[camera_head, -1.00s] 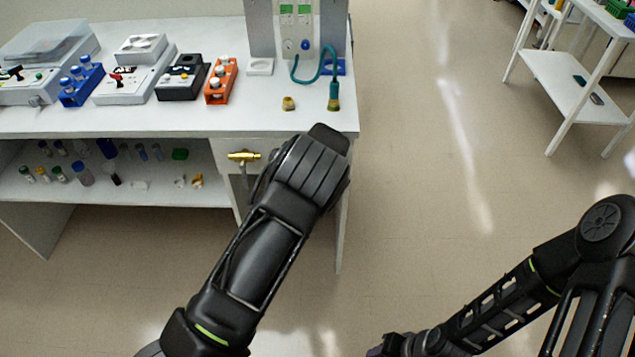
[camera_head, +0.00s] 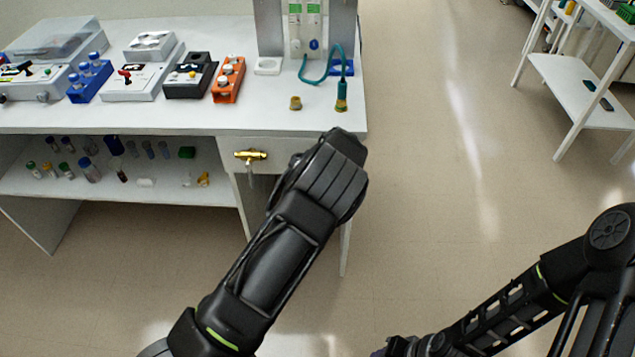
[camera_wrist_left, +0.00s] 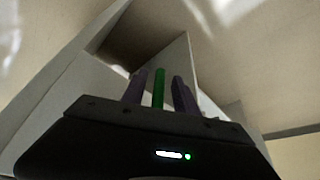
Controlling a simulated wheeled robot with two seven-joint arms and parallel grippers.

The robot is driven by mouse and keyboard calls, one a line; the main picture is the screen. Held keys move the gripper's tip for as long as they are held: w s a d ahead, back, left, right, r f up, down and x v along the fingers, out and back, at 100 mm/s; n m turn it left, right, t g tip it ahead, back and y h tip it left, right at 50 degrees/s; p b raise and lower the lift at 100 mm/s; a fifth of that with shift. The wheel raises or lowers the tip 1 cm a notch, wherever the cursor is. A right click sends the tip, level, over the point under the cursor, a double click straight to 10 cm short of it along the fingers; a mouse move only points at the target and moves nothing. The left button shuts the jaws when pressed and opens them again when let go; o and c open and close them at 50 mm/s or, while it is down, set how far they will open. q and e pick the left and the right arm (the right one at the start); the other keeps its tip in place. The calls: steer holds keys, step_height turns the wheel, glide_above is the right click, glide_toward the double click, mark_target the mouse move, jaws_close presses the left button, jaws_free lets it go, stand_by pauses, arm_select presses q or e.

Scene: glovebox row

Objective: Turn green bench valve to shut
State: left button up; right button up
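A brass valve (camera_head: 250,155) sits on the front panel of the white bench, just below the top, with a thin grey part hanging under it. In the left wrist view a green bar (camera_wrist_left: 158,88) stands between the two purple fingers of my left gripper (camera_wrist_left: 160,86), with a narrow gap on each side. The gripper is open. I cannot tell whether the green bar belongs to the brass valve. In the head view my left arm hides the left gripper.
The white bench (camera_head: 180,118) carries a blue rack (camera_head: 90,78), an orange rack (camera_head: 228,79), devices and a teal hose (camera_head: 322,78). Bottles stand on its lower shelf (camera_head: 130,190). A white shelf cart (camera_head: 575,95) stands at right. The floor between is clear.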

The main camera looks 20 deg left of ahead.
arm_select(q)
steer(key=shift+r, duration=0.1)
steer(key=b+v, duration=0.1)
steer(key=v, duration=0.6)
steer(key=shift+r, duration=0.3)
steer(key=shift+s+d, duration=0.1)
stand_by(0.5)
